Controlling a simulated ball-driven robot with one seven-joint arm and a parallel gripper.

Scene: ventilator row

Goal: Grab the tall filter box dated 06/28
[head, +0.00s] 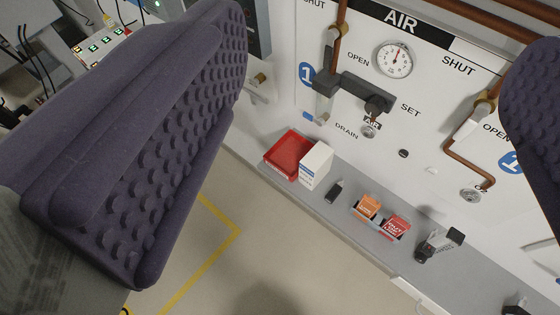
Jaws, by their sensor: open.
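A white upright box (315,166) with blue print on its label stands on the grey ledge below the air panel. It may be the filter box, but no date is legible. It stands beside a red tray (275,158), very close to it or touching; I cannot tell which. My gripper (385,70) shows as two purple studded pads spread wide, one large at left and one cut off by the right edge. It is open and empty. The box lies farther off, in the gap between the pads, apart from both.
The grey ledge (310,199) also holds a small black block (333,191), an orange packet (369,206), a red packet (397,226) and a black-and-grey fitting (437,243). Behind are a gauge (395,60), a valve (356,91) and copper pipes. The floor in front looks clear, with yellow lines.

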